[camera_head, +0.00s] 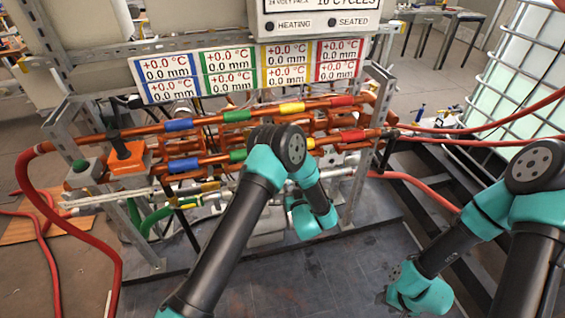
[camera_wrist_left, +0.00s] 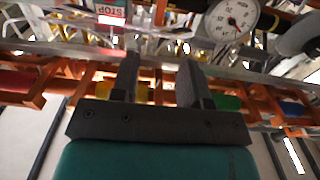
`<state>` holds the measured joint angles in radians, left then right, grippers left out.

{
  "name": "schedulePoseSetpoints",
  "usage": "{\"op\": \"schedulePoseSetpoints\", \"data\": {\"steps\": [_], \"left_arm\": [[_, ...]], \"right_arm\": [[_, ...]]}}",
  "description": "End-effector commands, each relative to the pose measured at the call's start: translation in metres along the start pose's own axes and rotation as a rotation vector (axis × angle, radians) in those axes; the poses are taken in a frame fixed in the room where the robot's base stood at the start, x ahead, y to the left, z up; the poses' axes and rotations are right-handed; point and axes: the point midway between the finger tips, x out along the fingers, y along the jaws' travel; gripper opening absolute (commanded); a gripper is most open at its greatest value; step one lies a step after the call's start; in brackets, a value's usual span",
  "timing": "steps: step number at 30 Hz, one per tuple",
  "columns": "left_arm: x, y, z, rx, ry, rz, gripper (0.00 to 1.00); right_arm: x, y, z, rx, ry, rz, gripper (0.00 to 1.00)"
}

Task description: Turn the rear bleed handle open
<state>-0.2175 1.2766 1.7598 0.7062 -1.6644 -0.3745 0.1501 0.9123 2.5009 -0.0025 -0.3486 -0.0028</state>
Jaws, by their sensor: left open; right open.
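I cannot pick out the rear bleed handle for sure in either view. The copper pipe rack (camera_head: 215,150) has upper and lower pipes with blue, green, yellow and red sleeves. My left arm stands in front of its middle and hides part of the lower pipes. In the left wrist view, my left gripper (camera_wrist_left: 158,75) is open, its two fingers apart with no thing visibly held.
An orange box with a black knob (camera_head: 127,156) and a grey box with a green button (camera_head: 82,172) are at the rack's left. A dial gauge (camera_wrist_left: 233,18) is beyond the gripper. Red hoses (camera_head: 500,143) run at right. The dark floor plate (camera_head: 330,275) is mostly clear.

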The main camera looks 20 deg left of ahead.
Motion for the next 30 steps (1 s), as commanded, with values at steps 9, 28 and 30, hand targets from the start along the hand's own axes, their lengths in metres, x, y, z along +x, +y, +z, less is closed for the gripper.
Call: {"op": "schedulePoseSetpoints", "data": {"steps": [9,28,30], "left_arm": [[0.054,-0.001,0.000,-0.001,0.000,-0.003,0.41],[0.145,0.000,0.001,0.001,0.000,0.000,0.41],[0.148,0.000,0.000,0.001,0.000,0.001,0.41]], "right_arm": [[0.000,0.000,0.000,0.000,0.000,0.000,0.43],[0.000,0.000,0.000,0.000,0.000,0.000,0.43],[0.000,0.000,0.000,0.000,0.000,0.000,0.43]]}}
